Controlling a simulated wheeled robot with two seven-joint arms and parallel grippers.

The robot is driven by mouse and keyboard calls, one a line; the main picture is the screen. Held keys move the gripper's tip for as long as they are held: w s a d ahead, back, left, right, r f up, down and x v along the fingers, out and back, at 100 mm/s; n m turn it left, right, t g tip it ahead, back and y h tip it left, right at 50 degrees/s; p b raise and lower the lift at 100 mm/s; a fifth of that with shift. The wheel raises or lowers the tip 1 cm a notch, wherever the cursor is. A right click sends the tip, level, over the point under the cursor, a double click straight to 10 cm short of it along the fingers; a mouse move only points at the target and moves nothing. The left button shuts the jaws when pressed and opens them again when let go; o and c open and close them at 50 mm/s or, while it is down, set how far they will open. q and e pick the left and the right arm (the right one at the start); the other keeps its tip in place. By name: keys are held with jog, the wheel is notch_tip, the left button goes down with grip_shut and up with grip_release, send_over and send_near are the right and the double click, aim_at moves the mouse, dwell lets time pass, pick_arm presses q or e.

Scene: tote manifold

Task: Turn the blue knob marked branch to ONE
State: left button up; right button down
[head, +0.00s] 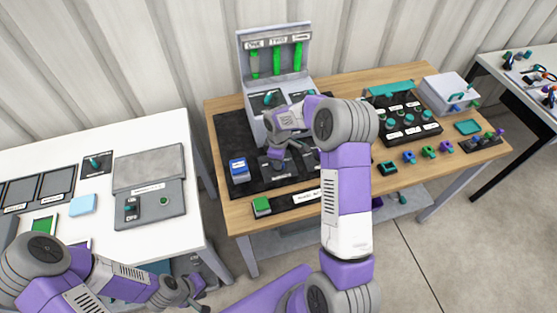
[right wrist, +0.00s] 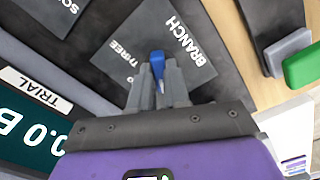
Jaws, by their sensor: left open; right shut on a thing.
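The blue knob (right wrist: 157,65) sits on a dark grey plate marked BRANCH (right wrist: 185,40) in the right wrist view. The word THREE is readable beside it; other markings are covered. My right gripper (right wrist: 156,88) is shut on the knob, one finger on each side. In the head view my right gripper (head: 281,152) reaches down to the plate (head: 277,166) at the front of the panel, and the knob is hidden there. Which mark the knob points to I cannot tell. My left gripper (head: 192,294) is open and empty, low in front of the white table.
The grey panel (head: 248,95) with green gauges marked ONE and TWO stands behind my right gripper. A knob box (head: 436,128) stands to the right. The white table (head: 130,135) is at left.

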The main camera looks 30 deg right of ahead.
dwell(0.4)
jog(key=c, duration=1.1)
grip_release()
notch_tip(320, 180, up, 8)
jog(key=shift+f+p, duration=0.2)
jog(key=shift+p, duration=0.3)
